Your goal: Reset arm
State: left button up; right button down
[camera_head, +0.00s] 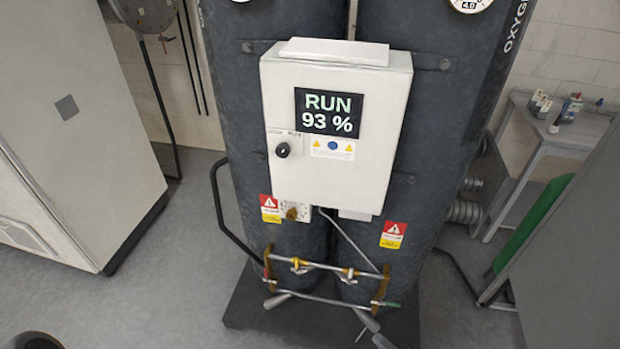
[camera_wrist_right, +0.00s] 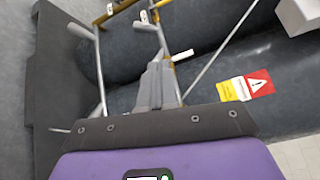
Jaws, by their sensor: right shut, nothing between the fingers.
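My right gripper (camera_wrist_right: 158,68) shows in the right wrist view with its grey fingers together and nothing between them. Its tip also appears small and cut off at the bottom edge of the head view (camera_head: 382,341). It is close to the pipework (camera_head: 327,262) at the foot of the dark tanks, near two grey lever handles, the left one (camera_head: 278,300) and the right one (camera_head: 367,320). Whether it touches a handle cannot be told. My left gripper is not in view.
A white control box (camera_head: 338,135) reading "RUN 93 %" is mounted on the tanks (camera_head: 235,100). A white cabinet (camera_head: 75,130) stands left. A grey table (camera_head: 575,125) with small boxes is at right. Grey floor (camera_head: 180,270) is clear at left.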

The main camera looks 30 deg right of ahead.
jog(key=a+n+g+y+b, duration=0.2)
jog(key=a+n+g+y, duration=0.7)
jog(key=a+g, duration=1.2)
jog(key=w+a+r+n+t+h, duration=0.1)
jog(key=a+r+n+t+h, duration=0.3)
jog(key=a+r+n+h, duration=0.2)
jog(key=a+n+h+b, duration=0.1)
jog(key=a+h, duration=0.1)
jog(key=a, duration=0.1)
jog(key=shift+w+a+r+t, duration=0.2)
jog(key=shift+r+t, duration=0.1)
